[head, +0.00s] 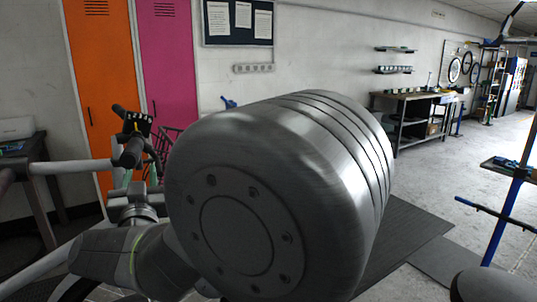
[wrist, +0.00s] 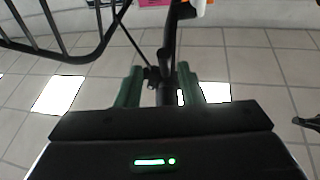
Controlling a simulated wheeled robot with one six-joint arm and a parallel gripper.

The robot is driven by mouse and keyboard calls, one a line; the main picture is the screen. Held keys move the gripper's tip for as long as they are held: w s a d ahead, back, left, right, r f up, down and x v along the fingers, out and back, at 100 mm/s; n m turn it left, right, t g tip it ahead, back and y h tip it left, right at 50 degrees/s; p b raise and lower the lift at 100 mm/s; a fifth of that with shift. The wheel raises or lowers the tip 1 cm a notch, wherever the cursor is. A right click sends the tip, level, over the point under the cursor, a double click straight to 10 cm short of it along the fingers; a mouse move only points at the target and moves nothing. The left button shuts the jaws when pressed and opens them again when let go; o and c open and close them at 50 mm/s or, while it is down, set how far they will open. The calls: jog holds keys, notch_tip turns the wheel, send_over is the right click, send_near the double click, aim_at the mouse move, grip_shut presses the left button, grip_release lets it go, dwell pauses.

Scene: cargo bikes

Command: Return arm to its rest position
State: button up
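My gripper (wrist: 162,84) shows at the bottom of the wrist view as a dark body with a lit green strip and two green fingers. The fingers stand apart, with a clear gap between them. A black upright bike tube (wrist: 169,45) shows in that gap; I cannot tell whether it is between the fingers or beyond them. In the head view a large metallic joint of my arm fills the middle and hides much behind it.
A workbench (head: 410,112) stands at the back wall. A blue stand (head: 512,205) is at right. Dark bars (wrist: 75,50) show upper left in the wrist view. Floor at right is mostly open.

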jog(key=s+d, duration=0.5)
jog(key=s, duration=0.9)
jog(key=w+a, duration=0.2)
jog(key=w, duration=0.3)
jog(key=w+a, duration=0.1)
jog(key=w, duration=0.4)
jog(key=w+a, duration=0.2)
jog(key=w, duration=0.4)
jog(key=shift+a+r, duration=0.2)
jog(key=shift+a, duration=0.1)
jog(key=n, duration=0.1)
jog(key=d+n+y+p, duration=0.1)
jog(key=n, duration=0.1)
jog(key=shift+w+y, duration=0.3)
jog(key=shift+d, duration=0.1)
